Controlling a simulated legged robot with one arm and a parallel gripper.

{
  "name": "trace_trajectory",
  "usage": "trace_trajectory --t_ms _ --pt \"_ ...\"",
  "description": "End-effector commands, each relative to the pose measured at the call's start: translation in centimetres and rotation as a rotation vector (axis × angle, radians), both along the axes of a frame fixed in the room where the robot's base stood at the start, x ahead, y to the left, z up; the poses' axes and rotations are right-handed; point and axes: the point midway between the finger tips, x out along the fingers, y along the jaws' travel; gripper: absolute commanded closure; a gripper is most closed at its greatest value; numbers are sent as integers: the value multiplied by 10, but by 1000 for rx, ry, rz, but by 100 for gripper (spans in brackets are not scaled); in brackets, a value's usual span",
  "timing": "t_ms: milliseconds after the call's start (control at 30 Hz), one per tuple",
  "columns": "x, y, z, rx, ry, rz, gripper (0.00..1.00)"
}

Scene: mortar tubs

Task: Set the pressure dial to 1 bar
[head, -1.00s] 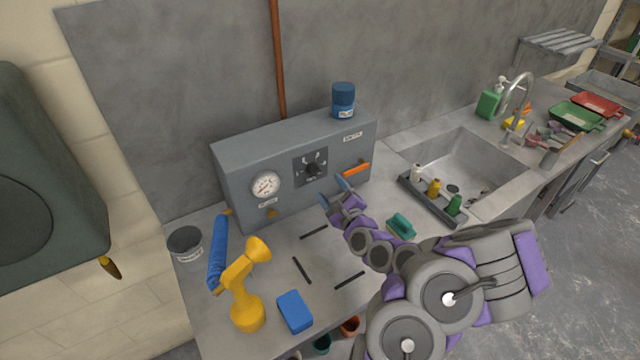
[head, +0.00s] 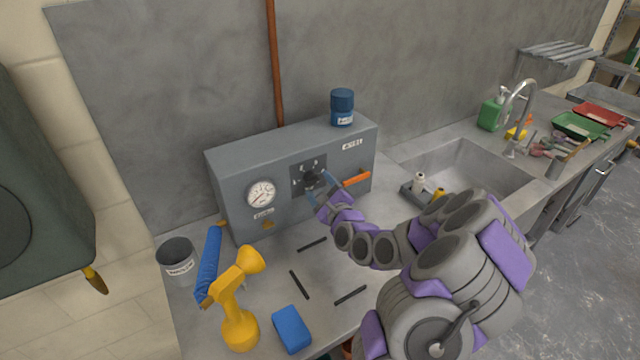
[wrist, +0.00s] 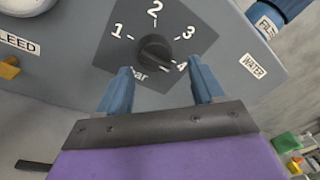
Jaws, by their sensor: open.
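The pressure dial is a black round knob (wrist: 155,54) on a dark square plate (wrist: 127,29) marked 1, 2, 3, 4 and "bar". Its pointer appears turned to the lower right, toward the 4. In the head view the knob (head: 311,179) sits on the front of a grey box (head: 226,185). My gripper (head: 321,188) is in front of the dial, slightly to its lower right. In the wrist view my open gripper (wrist: 162,82) has its two blue fingers apart below the knob, one toward each side. Nothing is between them, and no contact with the knob shows.
A round gauge (head: 261,194) is left of the dial. An orange lever (head: 356,179) sticks out close to the right of my gripper. A blue jar (head: 342,107) stands on the box. A yellow spray bottle (head: 238,310) and blue sponge (head: 292,329) stand on the counter in front.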

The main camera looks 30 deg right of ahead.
Motion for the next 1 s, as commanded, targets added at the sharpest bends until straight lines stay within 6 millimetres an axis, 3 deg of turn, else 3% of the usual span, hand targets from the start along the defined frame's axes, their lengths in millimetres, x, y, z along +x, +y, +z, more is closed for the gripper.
trace_trajectory --t_ms 200,533,1000 --pt "13 -1 1 3 -2 3 32" --pt "14 -9 -1 9 -3 0 32" --pt "14 -3 -1 5 -1 4 78"
